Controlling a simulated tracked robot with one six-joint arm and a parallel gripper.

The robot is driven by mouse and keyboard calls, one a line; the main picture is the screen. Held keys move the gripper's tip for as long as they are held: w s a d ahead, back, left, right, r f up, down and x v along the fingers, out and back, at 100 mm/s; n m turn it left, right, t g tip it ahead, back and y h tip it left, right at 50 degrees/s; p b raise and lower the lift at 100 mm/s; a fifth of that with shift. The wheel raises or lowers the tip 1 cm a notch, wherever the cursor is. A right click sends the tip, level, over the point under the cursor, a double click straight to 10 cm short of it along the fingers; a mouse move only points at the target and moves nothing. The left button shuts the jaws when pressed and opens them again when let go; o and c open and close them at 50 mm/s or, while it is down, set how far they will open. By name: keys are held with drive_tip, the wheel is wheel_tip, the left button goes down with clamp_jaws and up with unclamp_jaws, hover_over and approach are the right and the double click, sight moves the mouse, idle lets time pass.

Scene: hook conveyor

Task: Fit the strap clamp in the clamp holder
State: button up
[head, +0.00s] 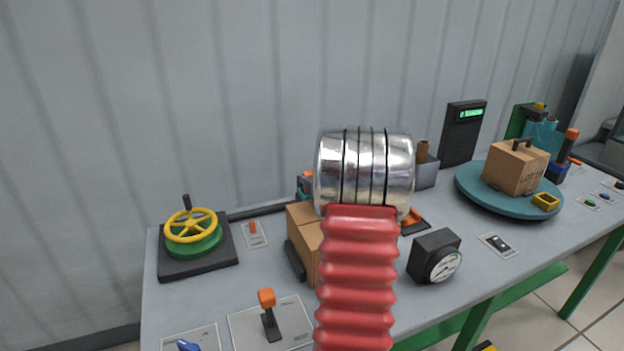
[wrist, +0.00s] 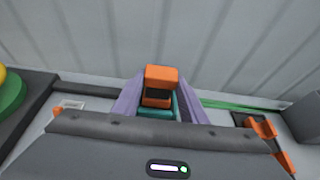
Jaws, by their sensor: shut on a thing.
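The strap clamp, an orange block with a dark middle (wrist: 162,76), shows in the wrist view between the two pale purple fingers of my gripper (wrist: 161,92), which is shut on it. A teal piece (wrist: 157,113) lies just below the dark part; I cannot tell whether it is the clamp holder or part of the clamp. In the head view my arm hides the gripper. A small orange, dark and teal piece (head: 305,184) shows just left of my arm, near the wall. Seating of the clamp cannot be made out.
Cardboard boxes (head: 303,235) stand in front of that spot, partly behind my arm. An orange-and-dark fixture (head: 412,221) and a gauge (head: 434,257) are to the right. A yellow handwheel (head: 190,226) is left, an orange lever (head: 268,312) in front, a teal turntable (head: 480,196) far right.

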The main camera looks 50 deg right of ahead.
drive_tip(key=shift+f, duration=0.45)
idle(0.4)
drive_tip(key=o, duration=1.2)
drive_tip(key=v, duration=1.3)
drive_tip(key=shift+s+a, duration=0.1)
drive_tip(key=shift+s, duration=0.25)
